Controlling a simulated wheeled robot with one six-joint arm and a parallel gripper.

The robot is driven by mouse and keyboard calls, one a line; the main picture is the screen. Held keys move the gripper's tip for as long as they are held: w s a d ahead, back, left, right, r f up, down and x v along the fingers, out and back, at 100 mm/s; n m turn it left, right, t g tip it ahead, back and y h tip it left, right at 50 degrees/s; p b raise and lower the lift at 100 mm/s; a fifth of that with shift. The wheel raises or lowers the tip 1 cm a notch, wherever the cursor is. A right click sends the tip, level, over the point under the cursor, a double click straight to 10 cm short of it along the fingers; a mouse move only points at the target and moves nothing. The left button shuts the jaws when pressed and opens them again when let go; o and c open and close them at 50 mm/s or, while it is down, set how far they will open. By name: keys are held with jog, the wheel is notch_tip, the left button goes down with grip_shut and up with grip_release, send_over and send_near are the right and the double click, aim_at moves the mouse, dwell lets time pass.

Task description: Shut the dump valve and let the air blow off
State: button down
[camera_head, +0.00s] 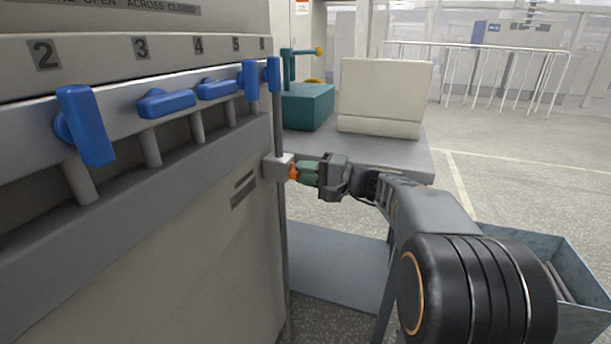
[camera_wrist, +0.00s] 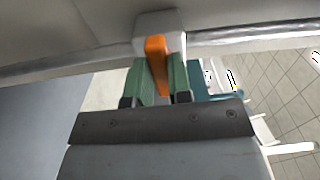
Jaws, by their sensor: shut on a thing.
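The dump valve is a pale grey block (camera_head: 277,167) on a thin vertical pipe at the machine's right corner, with an orange lever (camera_head: 292,172). My gripper (camera_head: 303,173) comes from the right, its green fingers shut on the lever. In the wrist view the orange lever (camera_wrist: 156,58) lies between the two green fingers and sticks out from the block (camera_wrist: 160,22), across the line of the pipe (camera_wrist: 235,38). The fingers hide part of the lever in the head view. Air flow cannot be seen.
Blue valve levers stand along the machine front at left; lever 2 (camera_head: 86,126) points down and lever 3 (camera_head: 166,103) lies across. A grey bench (camera_head: 395,157) behind my gripper carries a teal device (camera_head: 307,107) and a beige box (camera_head: 383,97). A metal bin (camera_head: 590,285) stands at lower right.

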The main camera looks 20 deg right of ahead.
jog(key=shift+f, duration=0.1)
jog(key=c, duration=1)
grip_release()
jog(key=shift+c, duration=0.2)
jog(key=shift+s+d, duration=0.1)
jog(key=shift+d, duration=0.05)
jog(key=p+v, duration=0.4)
jog(key=v, duration=0.9)
jog(key=shift+s+d, duration=0.2)
